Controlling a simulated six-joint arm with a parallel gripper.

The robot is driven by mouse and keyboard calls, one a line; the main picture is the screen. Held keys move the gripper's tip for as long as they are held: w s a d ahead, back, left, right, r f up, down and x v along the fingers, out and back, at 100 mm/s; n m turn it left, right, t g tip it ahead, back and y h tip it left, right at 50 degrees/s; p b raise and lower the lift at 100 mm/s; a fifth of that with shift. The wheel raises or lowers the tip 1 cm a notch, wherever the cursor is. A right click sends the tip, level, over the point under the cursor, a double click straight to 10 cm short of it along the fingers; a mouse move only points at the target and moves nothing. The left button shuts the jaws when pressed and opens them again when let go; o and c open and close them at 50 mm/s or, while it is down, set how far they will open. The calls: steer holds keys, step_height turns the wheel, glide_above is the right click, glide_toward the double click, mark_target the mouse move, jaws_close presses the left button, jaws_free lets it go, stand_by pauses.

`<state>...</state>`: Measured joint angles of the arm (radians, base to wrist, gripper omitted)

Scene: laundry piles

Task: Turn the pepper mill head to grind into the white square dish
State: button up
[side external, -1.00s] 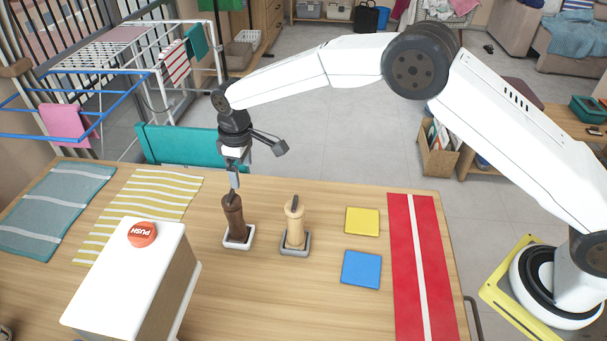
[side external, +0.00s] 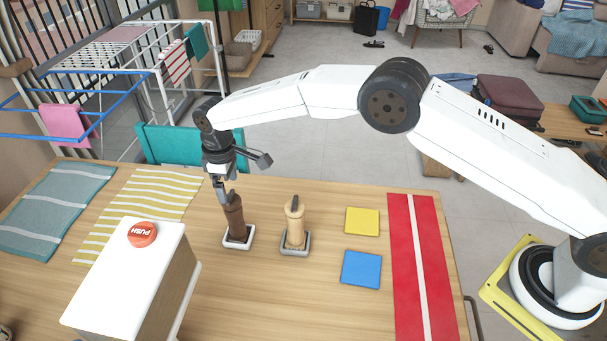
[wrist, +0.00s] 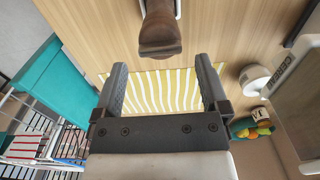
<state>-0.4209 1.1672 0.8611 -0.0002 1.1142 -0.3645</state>
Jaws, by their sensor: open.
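A dark brown pepper mill (side external: 236,218) stands in a white square dish (side external: 225,246) on the table. A pale wooden mill (side external: 295,225) stands to its right in a grey square dish (side external: 284,250). My gripper (side external: 224,198) is just left of the brown mill's upper part. In the wrist view my gripper (wrist: 158,67) is open with nothing between its fingers. The brown mill's top (wrist: 160,32) shows there beyond the fingertips, roughly centred between them. Whether a finger touches the mill is unclear.
A yellow-striped cloth (side external: 150,200) and a teal cloth (side external: 55,208) lie left. Yellow (side external: 362,221) and blue (side external: 361,269) squares and a red runner (side external: 405,240) lie right.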

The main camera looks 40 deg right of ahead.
mark_target(230, 195)
steer(key=shift+f, duration=2.85)
steer(key=c, duration=0.8)
steer(key=m, duration=0.8)
